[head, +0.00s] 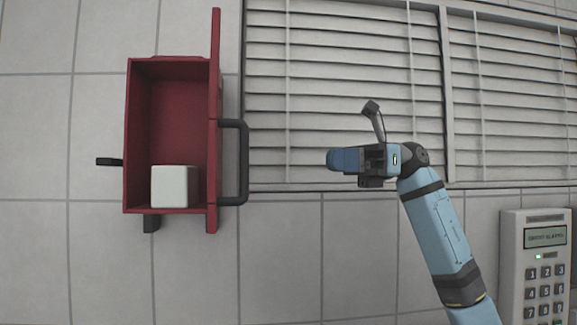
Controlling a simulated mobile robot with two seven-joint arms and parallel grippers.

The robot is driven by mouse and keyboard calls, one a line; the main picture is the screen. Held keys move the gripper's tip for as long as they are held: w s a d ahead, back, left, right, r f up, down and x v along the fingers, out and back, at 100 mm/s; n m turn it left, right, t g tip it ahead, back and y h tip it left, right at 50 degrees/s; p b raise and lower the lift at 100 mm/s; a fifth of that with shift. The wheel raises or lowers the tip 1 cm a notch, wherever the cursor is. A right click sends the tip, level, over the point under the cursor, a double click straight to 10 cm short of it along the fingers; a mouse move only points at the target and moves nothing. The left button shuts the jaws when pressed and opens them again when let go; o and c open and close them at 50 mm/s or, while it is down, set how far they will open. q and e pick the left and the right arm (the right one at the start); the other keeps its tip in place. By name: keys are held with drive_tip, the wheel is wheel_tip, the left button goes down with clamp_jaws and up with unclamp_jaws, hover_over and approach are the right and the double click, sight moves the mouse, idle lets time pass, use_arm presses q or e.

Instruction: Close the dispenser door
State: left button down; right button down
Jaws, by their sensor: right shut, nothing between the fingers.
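The red dispenser (170,100) is an open-fronted box at the left, showing its inside. Its red door (214,60) stands open along the box's right side, seen nearly edge-on, with a dark bar handle (244,160) sticking out to the right. A white cube (174,187) sits at the bottom of the box. My right gripper (331,159) is shut and empty, pointing left at about the handle's height. It is to the right of the handle, with a clear gap between them. My left gripper is not in view.
A small dark latch-like piece (108,162) sticks out from the box's left side. Slatted blinds (330,80) cover the upper right. A keypad panel (543,262) is on the tiled wall at the lower right. The space between gripper and handle is clear.

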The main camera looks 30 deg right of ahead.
drive_tip(key=p, duration=0.3)
approach(228, 127)
drive_tip(key=a+f, duration=0.3)
drive_tip(key=f, duration=0.1)
drive_tip(key=shift+w+a+f, duration=0.15)
drive_tip(key=shift+w+a, duration=0.1)
drive_tip(key=shift+a, duration=0.5)
drive_tip(key=shift+a, duration=0.1)
